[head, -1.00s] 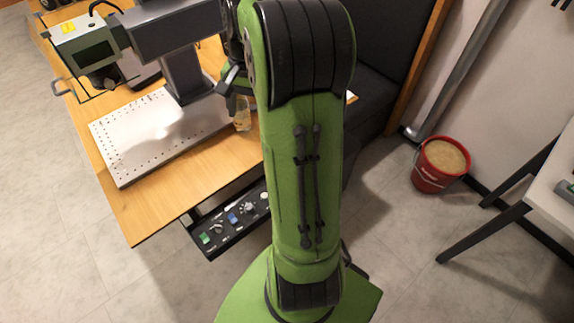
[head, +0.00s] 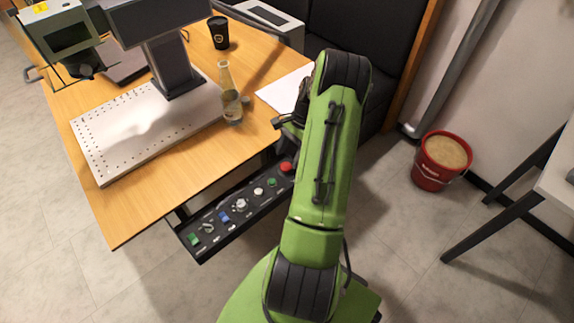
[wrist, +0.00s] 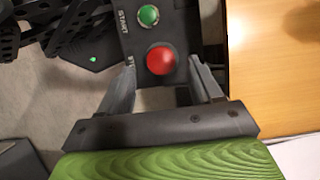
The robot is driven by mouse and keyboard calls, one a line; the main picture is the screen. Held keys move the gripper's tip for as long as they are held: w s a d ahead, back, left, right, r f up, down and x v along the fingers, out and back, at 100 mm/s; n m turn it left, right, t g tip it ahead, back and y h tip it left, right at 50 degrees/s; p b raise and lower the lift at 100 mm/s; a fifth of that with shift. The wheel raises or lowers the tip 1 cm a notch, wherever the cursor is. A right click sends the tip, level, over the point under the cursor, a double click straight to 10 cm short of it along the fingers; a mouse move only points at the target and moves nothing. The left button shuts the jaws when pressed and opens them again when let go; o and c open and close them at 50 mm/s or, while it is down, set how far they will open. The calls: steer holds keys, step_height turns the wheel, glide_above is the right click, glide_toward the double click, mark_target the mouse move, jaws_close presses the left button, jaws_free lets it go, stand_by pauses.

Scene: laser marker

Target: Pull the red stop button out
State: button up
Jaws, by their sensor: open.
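The red stop button (head: 287,167) is a round red knob at the right end of the black control panel (head: 228,220), under the table's front edge. In the wrist view the red button (wrist: 161,60) lies just beyond and between my two open fingertips. My gripper (wrist: 163,72) is open, with one finger on each side of the button; I cannot tell whether either touches it. In the head view my gripper (head: 283,122) is partly hidden by my arm, above the panel's right end. A green START button (wrist: 149,15) sits next to the red one.
The wooden table (head: 160,210) holds a white perforated plate (head: 95,150), a glass bottle (head: 229,95), a black cup (head: 218,32) and the marker machine. A red bucket (head: 440,162) stands on the floor at right. The table edge is close to my gripper.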

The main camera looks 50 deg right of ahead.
mark_target(285, 166)
steer(key=x, duration=0.3)
steer(key=shift+f+b, duration=0.15)
steer(key=shift+b, duration=0.2)
steer(key=shift+c, duration=0.4)
